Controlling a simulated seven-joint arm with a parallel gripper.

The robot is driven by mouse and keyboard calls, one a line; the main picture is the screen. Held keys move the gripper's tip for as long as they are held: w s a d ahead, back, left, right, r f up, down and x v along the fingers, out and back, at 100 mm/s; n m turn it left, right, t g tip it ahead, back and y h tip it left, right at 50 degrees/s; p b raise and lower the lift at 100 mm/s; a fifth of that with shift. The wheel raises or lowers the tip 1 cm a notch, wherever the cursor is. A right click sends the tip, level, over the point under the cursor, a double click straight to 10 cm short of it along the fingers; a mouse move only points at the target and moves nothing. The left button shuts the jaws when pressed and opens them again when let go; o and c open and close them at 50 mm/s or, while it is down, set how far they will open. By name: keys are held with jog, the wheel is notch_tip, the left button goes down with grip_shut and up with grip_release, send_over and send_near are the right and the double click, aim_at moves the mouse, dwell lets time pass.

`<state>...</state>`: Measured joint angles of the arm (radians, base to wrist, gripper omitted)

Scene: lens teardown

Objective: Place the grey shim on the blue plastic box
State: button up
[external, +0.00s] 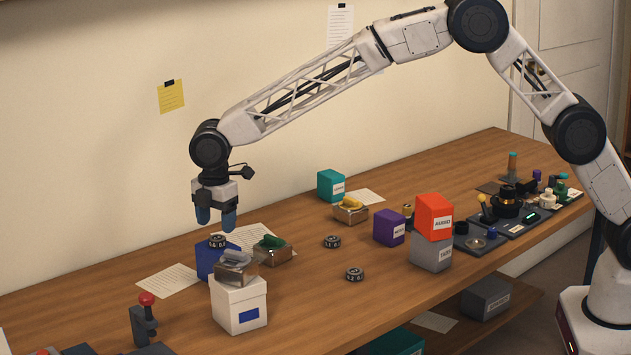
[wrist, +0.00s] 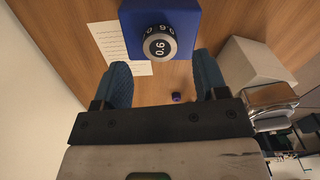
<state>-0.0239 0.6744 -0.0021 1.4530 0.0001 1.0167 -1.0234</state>
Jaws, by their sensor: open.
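A grey piece that looks like the grey shim (external: 238,255) lies in a small metal tray (external: 235,273) on top of a white box (external: 240,303) in the external view. The blue plastic box (external: 204,262) stands behind the white box, partly hidden by it; it also shows at the top of the wrist view (wrist: 184,48). A black numbered ring (external: 217,241) sits on the blue box; it reads 0.6 in the wrist view (wrist: 159,45). My gripper (external: 216,222) is open and empty, above the blue box and apart from it. Its blue fingers show in the wrist view (wrist: 164,73).
A metal tray with a green piece (external: 273,246) stands right of the blue box. Two more numbered rings (external: 332,241) (external: 355,274) lie on the table. Purple (external: 389,228), orange (external: 434,213) and teal (external: 331,185) boxes stand further right. A red-knobbed lever (external: 146,315) is at front left.

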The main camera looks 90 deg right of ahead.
aim_at(221, 237)
notch_tip(221, 237, up, 8)
jog(key=shift+r, duration=0.2)
dwell(0.9)
jog(key=s+d+r+m, duration=0.15)
jog(key=s+r, duration=0.45)
jog(key=s, duration=0.6)
jog(key=s+r+m+t, duration=0.1)
jog(key=s+r+m, duration=0.3)
jog(key=s, duration=0.7)
jog(key=s+d+r+m, duration=0.1)
jog(key=s+r, duration=0.6)
jog(key=s, duration=0.5)
jog(key=s+f+m, duration=0.2)
jog(key=s+f, duration=0.1)
jog(key=s, duration=1.5)
jog(key=s+f+m+t, duration=0.1)
jog(key=s+f+m, duration=0.2)
jog(key=s, duration=1.6)
jog(key=shift+d+f+m+t, duration=0.15)
jog(key=shift+f+m+t, duration=0.2)
jog(key=shift+f, duration=0.25)
